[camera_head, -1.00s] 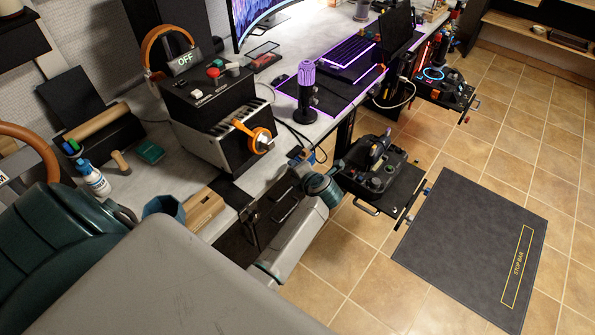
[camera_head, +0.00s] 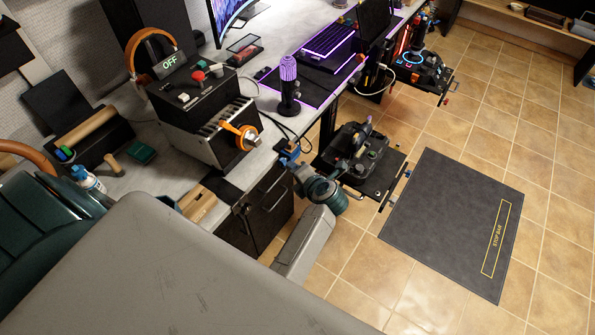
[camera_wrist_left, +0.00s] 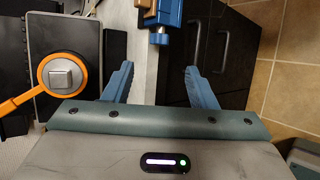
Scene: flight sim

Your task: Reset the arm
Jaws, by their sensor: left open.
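My left gripper (camera_wrist_left: 160,84) is open and empty in the left wrist view, with its two blue fingers wide apart. In the head view my left arm reaches to the desk's front edge, and its fingers are hard to make out. A black control box (camera_head: 192,85) with a red button and a display reading OFF stands on the desk. An orange arm with a ring and grey hub (camera_head: 247,137) is at the front of the unit below it. It also shows left of my left gripper in the wrist view (camera_wrist_left: 68,74), apart from the fingers. My right gripper is not in view.
A blue clamp (camera_wrist_left: 160,14) lies ahead of the fingers at the desk edge. A black cabinet (camera_head: 268,208) with handles is below. Tiled floor and a dark mat (camera_head: 455,215) lie right.

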